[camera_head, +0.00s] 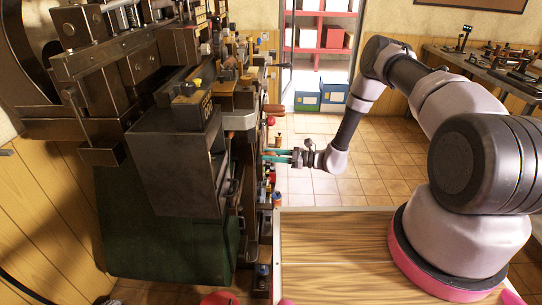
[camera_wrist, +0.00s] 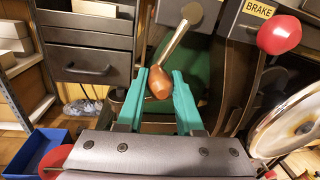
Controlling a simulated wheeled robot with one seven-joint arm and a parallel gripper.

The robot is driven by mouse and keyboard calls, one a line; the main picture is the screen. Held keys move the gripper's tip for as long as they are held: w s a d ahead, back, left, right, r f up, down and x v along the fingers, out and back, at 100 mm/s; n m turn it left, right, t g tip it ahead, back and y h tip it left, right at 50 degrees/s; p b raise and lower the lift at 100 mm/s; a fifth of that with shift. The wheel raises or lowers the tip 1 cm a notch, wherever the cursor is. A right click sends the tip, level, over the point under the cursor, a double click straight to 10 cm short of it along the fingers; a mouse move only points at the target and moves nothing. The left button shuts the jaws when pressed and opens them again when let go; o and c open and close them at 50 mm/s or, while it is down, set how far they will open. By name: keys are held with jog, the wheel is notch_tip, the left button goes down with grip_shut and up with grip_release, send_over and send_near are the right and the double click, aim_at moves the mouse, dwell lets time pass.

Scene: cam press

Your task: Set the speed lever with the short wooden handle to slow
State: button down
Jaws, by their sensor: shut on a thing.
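A lever with a short, rounded wooden handle (camera_wrist: 159,83) shows in the wrist view; its metal rod leans up and to the right from the handle. My gripper (camera_wrist: 164,87) has teal fingers, one on each side of the handle, and is shut on it. In the head view my gripper (camera_head: 273,156) reaches left to the front of the dark press (camera_head: 170,155). The handle is hard to make out there. I see no speed markings that I can read.
A red-knobbed lever (camera_wrist: 279,34) stands close to the right under a BRAKE label (camera_wrist: 259,8). A spoked wheel (camera_wrist: 290,122) is at the lower right. A dark drawer cabinet (camera_wrist: 88,62) and a blue bin (camera_wrist: 42,150) are at the left. Tiled floor (camera_head: 340,185) is open behind my gripper.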

jog(key=shift+w+d, duration=0.1)
dwell(0.4)
jog(key=w+n, duration=0.1)
jog(key=n, duration=0.1)
jog(key=w+n, duration=0.1)
jog(key=shift+w+d+f+n, duration=0.1)
jog(key=shift+w+f+n, duration=0.2)
jog(key=shift+n, duration=0.1)
jog(key=shift+w+r+n+g+y, duration=0.15)
jog(key=shift+w+n+y, duration=0.1)
jog(key=shift+w+n, duration=0.8)
jog(key=shift+w+r+n+g+y, duration=0.2)
jog(key=shift+w+n, duration=0.35)
jog(key=shift+n, duration=1)
jog(key=shift+w, duration=0.1)
jog(key=c, duration=0.5)
grip_release()
jog(key=shift+c, duration=0.2)
